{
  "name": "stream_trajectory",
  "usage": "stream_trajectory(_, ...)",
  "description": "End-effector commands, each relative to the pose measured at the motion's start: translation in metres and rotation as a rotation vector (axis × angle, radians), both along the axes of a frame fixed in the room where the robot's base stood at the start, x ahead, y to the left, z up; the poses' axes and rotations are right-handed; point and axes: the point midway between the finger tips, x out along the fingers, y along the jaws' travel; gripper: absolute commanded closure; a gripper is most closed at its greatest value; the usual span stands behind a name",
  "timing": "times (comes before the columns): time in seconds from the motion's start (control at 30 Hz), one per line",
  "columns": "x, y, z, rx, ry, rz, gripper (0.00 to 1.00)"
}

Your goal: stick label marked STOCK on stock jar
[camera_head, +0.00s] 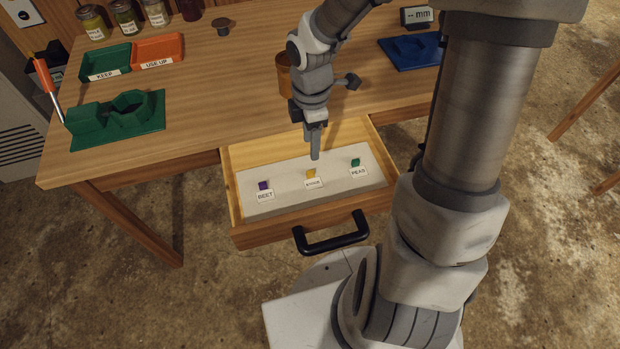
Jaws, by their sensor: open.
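An open drawer (236,190) holds three small labels, each with a coloured tab. The middle label (313,183) has a yellow tab (311,173); its print is too small to read surely. The left label reads BEET (265,196) and the right one reads PEAS (359,172). My gripper (315,157) points down just above and behind the middle label, open and apart from it. An amber-brown container (283,75) stands on the table, partly hidden behind my arm; I cannot tell whether it is the stock jar.
The drawer's black handle (331,240) juts forward. On the wooden table (215,95) are a green fixture (90,125), a blue fixture (420,52), a green KEEP tray (108,62), an orange USE UP tray (158,48) and a brown knob (222,26). Several jars (125,17) line the back.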

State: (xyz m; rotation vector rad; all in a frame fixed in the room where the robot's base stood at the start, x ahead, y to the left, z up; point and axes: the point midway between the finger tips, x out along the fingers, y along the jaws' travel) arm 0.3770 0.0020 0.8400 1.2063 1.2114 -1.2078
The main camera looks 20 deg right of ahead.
Motion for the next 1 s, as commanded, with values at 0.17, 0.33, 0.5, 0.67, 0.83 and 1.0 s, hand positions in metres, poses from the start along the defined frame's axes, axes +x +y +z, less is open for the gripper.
stream_trajectory(0.17,0.0,0.001,-0.043,0.001,0.002,0.0,0.5)
stream_trajectory(0.33,0.0,0.0,-0.06,0.0,0.0,-0.002,0.5)
stream_trajectory(0.5,0.001,0.0,-0.066,0.0,-0.001,-0.002,0.5)
stream_trajectory(0.67,0.003,0.0,-0.084,0.001,0.001,-0.002,0.5)
stream_trajectory(0.83,0.006,0.0,-0.109,0.001,0.002,-0.001,0.5)
stream_trajectory(1.0,0.006,0.0,-0.114,0.0,-0.001,-0.003,0.5)
